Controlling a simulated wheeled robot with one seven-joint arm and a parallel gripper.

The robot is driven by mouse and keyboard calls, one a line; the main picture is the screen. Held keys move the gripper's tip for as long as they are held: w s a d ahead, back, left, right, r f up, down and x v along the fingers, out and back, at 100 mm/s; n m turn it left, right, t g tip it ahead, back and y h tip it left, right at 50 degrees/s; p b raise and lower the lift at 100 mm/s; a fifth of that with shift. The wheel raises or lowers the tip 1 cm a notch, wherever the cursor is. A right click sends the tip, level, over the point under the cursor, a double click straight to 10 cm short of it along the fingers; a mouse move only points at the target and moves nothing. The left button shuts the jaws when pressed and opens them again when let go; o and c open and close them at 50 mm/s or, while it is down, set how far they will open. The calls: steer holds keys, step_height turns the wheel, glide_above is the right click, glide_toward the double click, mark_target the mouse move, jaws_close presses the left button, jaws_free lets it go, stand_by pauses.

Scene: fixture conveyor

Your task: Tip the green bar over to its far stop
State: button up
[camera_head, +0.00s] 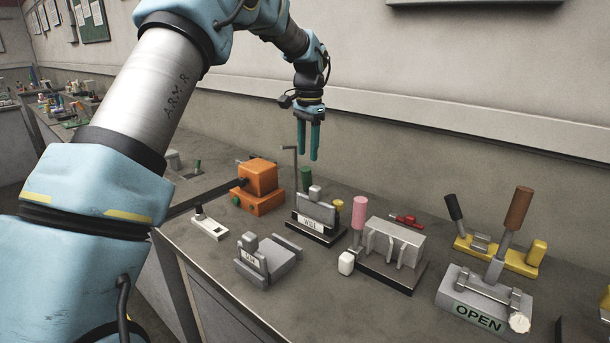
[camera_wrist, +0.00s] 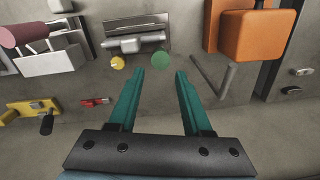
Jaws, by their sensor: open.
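The green bar (camera_head: 306,178) stands roughly upright at the back of a small grey fixture (camera_head: 316,212) with a white label plate on a dark base. Its lower part is hidden behind the fixture. In the wrist view the green bar (camera_wrist: 160,58) shows end-on as a round green top, close to the fixture's grey plate. My gripper (camera_head: 308,156) is open and empty, pointing down above and behind the fixture. In the wrist view my gripper (camera_wrist: 160,73) has its teal fingers spread, with the green top just past the gap between the tips. I see no contact. The far stop cannot be made out.
A yellow knob (camera_wrist: 117,63) stands beside the green bar. A bent grey rod (camera_head: 293,165) rises close by on the other side, near an orange box (camera_head: 258,177). A pink-handled fixture (camera_head: 359,210) stands to the right. The wall (camera_head: 400,140) is behind.

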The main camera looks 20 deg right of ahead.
mark_target(307, 176)
step_height(307, 176, down, 9)
steer(key=shift+w+r+p, duration=0.1)
steer(key=shift+p, duration=1.15)
steer(key=shift+a, duration=0.1)
jaws_close()
stand_by(0.3)
